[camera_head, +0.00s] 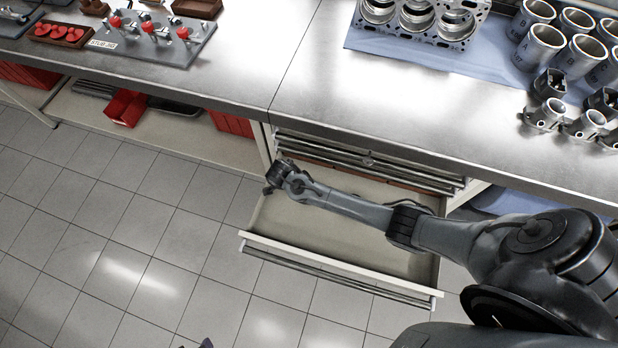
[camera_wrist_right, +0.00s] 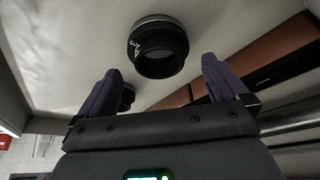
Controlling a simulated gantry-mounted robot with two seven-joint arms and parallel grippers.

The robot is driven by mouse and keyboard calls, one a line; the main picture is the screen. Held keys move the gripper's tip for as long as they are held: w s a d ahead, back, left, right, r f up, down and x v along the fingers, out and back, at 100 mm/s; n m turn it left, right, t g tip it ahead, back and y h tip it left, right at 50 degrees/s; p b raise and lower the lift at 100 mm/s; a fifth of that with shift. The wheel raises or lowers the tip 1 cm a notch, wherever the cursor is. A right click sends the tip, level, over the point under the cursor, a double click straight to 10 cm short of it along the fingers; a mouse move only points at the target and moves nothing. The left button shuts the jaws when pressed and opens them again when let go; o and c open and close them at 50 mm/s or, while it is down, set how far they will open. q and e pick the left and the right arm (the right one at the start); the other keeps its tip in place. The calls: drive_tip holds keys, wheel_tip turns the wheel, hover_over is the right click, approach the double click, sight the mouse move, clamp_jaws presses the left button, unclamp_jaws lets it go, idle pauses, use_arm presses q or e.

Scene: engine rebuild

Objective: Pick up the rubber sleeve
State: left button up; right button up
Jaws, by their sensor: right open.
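The rubber sleeve (camera_wrist_right: 158,47) is a short black ring with a lighter upper rim and small white marks. It lies on the pale floor of the open drawer (camera_head: 340,288) in the right wrist view. My right gripper (camera_wrist_right: 157,75) is open, its two purple-grey fingers pointing toward the sleeve, one on either side in the picture. No contact is visible. A second dark round part (camera_wrist_right: 127,95) is partly hidden behind the left finger. In the head view my right arm reaches into the drawer and its fingers are hidden. Only a purple tip of my left gripper (camera_head: 207,343) shows at the bottom edge.
A brown strip (camera_wrist_right: 255,62) lies beside the sleeve near the drawer's side. Closed drawers and the steel bench (camera_head: 390,110) stand above the open drawer. The bench holds an engine block (camera_head: 415,20), several metal cylinders (camera_head: 538,48) and a clamp fixture (camera_head: 150,35).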

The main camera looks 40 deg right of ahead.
drive_tip(key=b+x, duration=0.1)
drive_tip(key=x, duration=0.3)
drive_tip(key=shift+f, duration=0.1)
drive_tip(key=c, duration=0.9)
